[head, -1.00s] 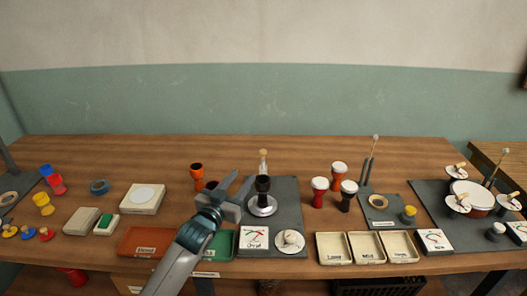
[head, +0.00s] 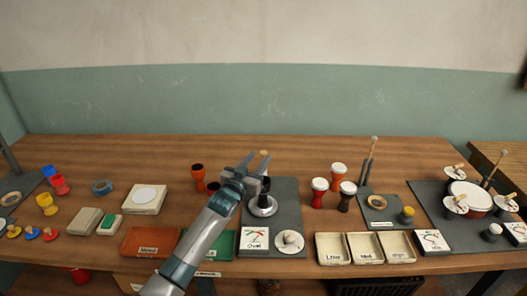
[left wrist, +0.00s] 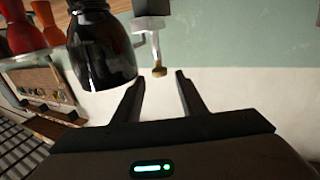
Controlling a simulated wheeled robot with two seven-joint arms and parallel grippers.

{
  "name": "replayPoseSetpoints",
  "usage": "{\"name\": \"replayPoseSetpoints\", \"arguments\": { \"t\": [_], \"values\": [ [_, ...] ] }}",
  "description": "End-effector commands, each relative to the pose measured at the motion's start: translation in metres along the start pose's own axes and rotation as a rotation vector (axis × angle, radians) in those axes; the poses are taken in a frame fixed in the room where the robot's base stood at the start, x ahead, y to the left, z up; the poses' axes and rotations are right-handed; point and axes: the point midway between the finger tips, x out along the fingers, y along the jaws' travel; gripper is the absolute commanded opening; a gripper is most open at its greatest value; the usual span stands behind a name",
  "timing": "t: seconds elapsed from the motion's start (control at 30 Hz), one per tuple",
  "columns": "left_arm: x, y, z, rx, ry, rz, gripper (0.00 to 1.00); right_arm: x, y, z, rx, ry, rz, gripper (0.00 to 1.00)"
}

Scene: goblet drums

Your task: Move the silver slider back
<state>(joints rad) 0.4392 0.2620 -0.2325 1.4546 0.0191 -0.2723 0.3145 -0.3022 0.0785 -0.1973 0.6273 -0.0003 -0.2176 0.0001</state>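A silver slider with a wooden knob (left wrist: 158,71) shows in the left wrist view; its pale metal part (left wrist: 150,24) is beside a glossy black goblet drum body (left wrist: 100,48). In the head view the wooden knob (head: 265,154) shows just behind my left gripper (head: 257,160), which hides most of the slider. The black body stands on a round silver base (head: 263,207) on a dark mat (head: 288,190), partly hidden by my gripper. My left gripper is open; the knob appears between and just beyond its fingertips, with no contact visible. My right gripper is not in view.
Orange goblet bodies (head: 198,173) stand left of the mat, and several white-topped drums (head: 320,186) stand right. A gauge card (head: 255,240) and a white dial (head: 289,241) lie at the mat's front. The table behind the mat is clear.

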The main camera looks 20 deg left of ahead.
Motion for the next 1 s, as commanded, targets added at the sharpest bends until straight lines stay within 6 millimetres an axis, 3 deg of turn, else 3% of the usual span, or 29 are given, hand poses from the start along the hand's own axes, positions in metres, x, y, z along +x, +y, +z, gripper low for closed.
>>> {"name": "replayPoseSetpoints", "arguments": {
  "t": [0.2, 0.4, 0.87, 1.0],
  "values": [
    [0.029, 0.0, -0.001, 0.0, -0.001, -0.001, 0.38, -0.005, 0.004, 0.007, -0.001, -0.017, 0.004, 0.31],
    [0.045, 0.0, 0.0, 0.0, -0.001, -0.001, 0.38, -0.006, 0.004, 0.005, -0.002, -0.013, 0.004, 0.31],
    [0.051, 0.0, 0.0, 0.001, 0.0, 0.0, 0.38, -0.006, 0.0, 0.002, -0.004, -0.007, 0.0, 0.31],
    [0.051, 0.0, 0.0, 0.001, 0.0, 0.0, 0.05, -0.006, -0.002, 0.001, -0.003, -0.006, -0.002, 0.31]
  ]
}}
